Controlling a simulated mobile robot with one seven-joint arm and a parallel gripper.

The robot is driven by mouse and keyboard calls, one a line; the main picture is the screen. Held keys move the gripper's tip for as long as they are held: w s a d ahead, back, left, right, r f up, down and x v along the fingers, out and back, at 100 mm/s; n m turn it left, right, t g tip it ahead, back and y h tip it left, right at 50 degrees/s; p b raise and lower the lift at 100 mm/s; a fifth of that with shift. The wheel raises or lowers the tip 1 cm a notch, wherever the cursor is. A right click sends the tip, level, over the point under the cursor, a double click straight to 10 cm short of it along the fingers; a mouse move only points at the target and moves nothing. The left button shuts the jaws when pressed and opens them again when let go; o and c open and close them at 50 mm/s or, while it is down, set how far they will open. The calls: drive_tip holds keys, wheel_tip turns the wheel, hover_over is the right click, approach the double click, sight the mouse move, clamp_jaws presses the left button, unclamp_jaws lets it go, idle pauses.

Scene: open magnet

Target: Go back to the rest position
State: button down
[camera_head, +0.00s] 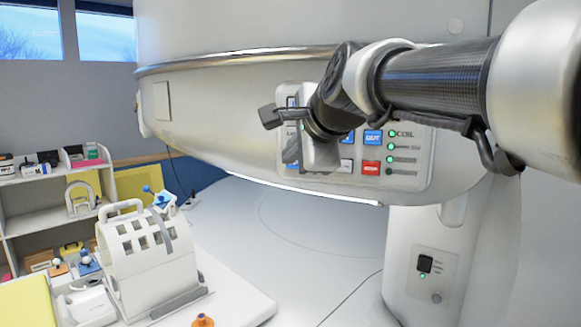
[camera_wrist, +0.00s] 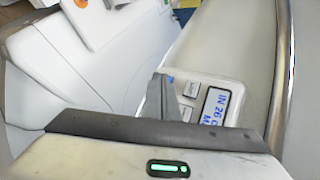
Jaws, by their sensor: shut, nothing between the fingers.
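My arm reaches in from the right in the head view, in front of the white magnet housing (camera_head: 220,115). My gripper (camera_head: 291,154) is in front of the control panel (camera_head: 424,150) and hides part of its left half. Blue and red buttons and green lights show beside it. In the wrist view, my gripper (camera_wrist: 160,84) is shut and empty, with the panel's display (camera_wrist: 216,106) and grey buttons just to its right. I cannot tell whether the fingertips touch the panel.
A white slotted coil (camera_head: 137,255) stands on the white table (camera_head: 232,300) at lower left. A shelf (camera_head: 50,172) with boxes and small items is at the far left. A white support column (camera_head: 405,255) stands below the housing.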

drive_tip(key=s+d+f+n+g+h, duration=0.1)
drive_tip(key=s+d+f+n+g, duration=0.1)
drive_tip(key=s+d+f+n, duration=0.2)
drive_tip(key=s+d+f+n+g+h+p, duration=0.1)
drive_tip(key=s+d+f+n, duration=0.3)
drive_tip(key=s+f, duration=0.6)
drive_tip(key=s+d+f+n+g+h+p, duration=0.1)
drive_tip(key=s+d+f+n, duration=0.3)
drive_tip(key=s, duration=0.6)
wheel_tip(320, 180, down, 3)
drive_tip(key=n+g, duration=0.1)
drive_tip(key=n, duration=0.1)
drive_tip(key=shift+s+d+n+g+h, duration=0.15)
drive_tip(key=shift+d+n+g+h, duration=0.15)
drive_tip(key=shift+d+h, duration=0.1)
